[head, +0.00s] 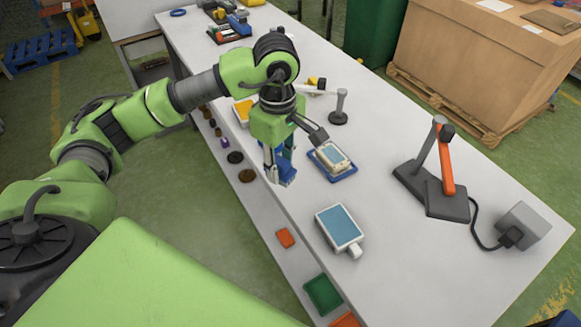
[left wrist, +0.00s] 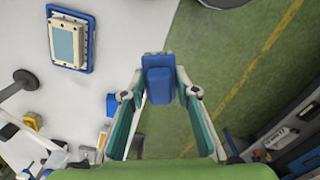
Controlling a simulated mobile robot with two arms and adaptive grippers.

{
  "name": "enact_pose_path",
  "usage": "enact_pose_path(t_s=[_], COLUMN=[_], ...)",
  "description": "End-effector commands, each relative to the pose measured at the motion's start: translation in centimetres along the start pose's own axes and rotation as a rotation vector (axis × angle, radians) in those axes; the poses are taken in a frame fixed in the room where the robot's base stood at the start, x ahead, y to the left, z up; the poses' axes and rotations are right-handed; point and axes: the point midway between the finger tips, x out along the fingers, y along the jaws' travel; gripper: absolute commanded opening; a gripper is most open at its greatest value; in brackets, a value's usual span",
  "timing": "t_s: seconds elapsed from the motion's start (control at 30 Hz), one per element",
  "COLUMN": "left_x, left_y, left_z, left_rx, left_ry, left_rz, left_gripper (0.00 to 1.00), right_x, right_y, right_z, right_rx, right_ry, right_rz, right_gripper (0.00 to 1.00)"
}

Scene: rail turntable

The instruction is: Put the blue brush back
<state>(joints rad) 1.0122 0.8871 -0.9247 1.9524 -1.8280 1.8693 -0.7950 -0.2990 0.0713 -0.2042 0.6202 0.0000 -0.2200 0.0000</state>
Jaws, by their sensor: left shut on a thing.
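The blue brush (head: 287,174) is between the fingers of my left gripper (head: 278,160), in the middle of the head view. The gripper is shut on it and holds it near the table's left edge. In the left wrist view the blue brush (left wrist: 158,84) shows as a blue block between the two fingertips of my left gripper (left wrist: 158,92), with green floor behind it. The gripper hides part of the brush in the head view. My right gripper is not in view.
The long white table (head: 400,245) holds a device on a blue tray (head: 345,176), a white device with a blue face (head: 340,226), an orange-armed stand (head: 446,160) and a grey box (head: 523,224). A lower shelf (head: 262,215) with small parts runs along the left side.

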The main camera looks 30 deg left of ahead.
Motion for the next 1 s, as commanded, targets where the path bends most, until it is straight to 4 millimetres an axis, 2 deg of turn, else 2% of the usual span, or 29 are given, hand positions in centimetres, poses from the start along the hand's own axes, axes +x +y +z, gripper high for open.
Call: enact_pose_path(t_s=[0.1,0.2,0.4,0.63,0.7,0.8,1.0], left_x=[0.8,3.1,5.7,7.1,7.9,9.2,10.1], left_y=[2.3,3.8,5.9,6.9,6.7,6.7,6.8], left_z=[-0.6,-1.1,-1.6,-1.9,-1.8,-1.9,-1.9], left_rx=[-0.002,-0.001,0.0,0.0,0.002,0.0,0.002], left_ry=[-0.001,-0.001,-0.001,0.0,-0.001,-0.002,0.0], left_rz=[-0.005,-0.008,-0.003,-0.004,-0.008,-0.005,-0.001], left_gripper=[0.08,0.08,0.08,0.08,0.08,0.08,0.08], right_x=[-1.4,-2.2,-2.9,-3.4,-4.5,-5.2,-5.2], right_y=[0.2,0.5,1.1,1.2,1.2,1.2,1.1], right_z=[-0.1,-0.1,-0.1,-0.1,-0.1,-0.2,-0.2], right_rx=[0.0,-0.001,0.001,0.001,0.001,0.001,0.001], right_ry=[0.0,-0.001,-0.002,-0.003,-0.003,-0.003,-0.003], right_rz=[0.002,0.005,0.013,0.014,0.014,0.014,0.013], right_gripper=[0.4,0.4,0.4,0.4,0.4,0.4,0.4])
